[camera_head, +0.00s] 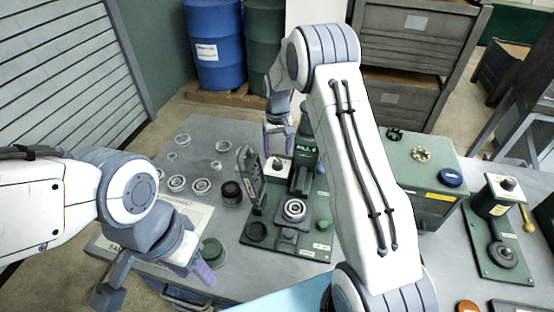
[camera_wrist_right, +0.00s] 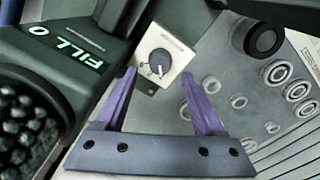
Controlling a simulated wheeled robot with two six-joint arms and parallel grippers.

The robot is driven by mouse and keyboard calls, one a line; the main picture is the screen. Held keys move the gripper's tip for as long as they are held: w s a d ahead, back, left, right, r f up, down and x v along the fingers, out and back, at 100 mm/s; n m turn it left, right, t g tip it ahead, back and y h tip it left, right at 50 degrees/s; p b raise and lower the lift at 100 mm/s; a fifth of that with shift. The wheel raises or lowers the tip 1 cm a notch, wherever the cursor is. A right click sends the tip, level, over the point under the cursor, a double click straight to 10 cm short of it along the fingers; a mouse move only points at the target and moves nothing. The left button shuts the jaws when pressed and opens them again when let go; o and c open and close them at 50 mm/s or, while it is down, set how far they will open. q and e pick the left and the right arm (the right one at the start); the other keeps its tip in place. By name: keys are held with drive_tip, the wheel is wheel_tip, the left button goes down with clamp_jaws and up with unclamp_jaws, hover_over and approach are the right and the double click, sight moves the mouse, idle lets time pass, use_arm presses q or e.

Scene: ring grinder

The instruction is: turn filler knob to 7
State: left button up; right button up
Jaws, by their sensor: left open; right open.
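The filler knob (camera_wrist_right: 159,62) is a small dark grey dial on a pale square plate (camera_wrist_right: 180,60) with tick marks. A pale pointer line on it runs toward the bottom of the right wrist view; the scale figures are too small to read. The green filler (camera_head: 305,150) beside it reads "FILL 0" (camera_wrist_right: 75,48). My right gripper (camera_wrist_right: 158,77) is open with purple fingers; its tips lie to either side of the knob in the picture, apparently not touching it. In the head view it (camera_head: 278,140) hangs over the plate. My left gripper (camera_head: 155,280) is open and empty at the lower left.
Several bearing rings (camera_head: 201,187) lie left of the filler, near a dark round cup (camera_head: 231,193). A ring sits on the filler's base (camera_head: 294,210). A green cabinet (camera_head: 425,190) and a small press (camera_head: 497,225) stand to the right.

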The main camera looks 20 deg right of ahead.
sight(278, 162)
wheel_tip(278, 162, up, 6)
drive_tip(key=b, duration=0.1)
drive_tip(key=shift+r, duration=0.15)
idle(0.4)
drive_tip(key=s+a+t, duration=0.1)
drive_tip(key=s+a, duration=0.1)
drive_tip(key=s, duration=1)
drive_tip(key=s+a+t, duration=0.2)
drive_tip(key=s, duration=1)
drive_tip(key=s+a+r+n+g, duration=0.1)
drive_tip(key=s+a+r+n, duration=0.2)
drive_tip(key=s+a, duration=0.3)
drive_tip(key=s+a+r+n+g+y, duration=0.1)
drive_tip(key=s+a+r+n+g, duration=0.1)
drive_tip(key=s+a+n, duration=0.3)
drive_tip(key=s+a+r, duration=0.1)
drive_tip(key=a, duration=0.2)
drive_tip(key=shift+s+r, duration=0.35)
drive_tip(key=shift+s, duration=0.05)
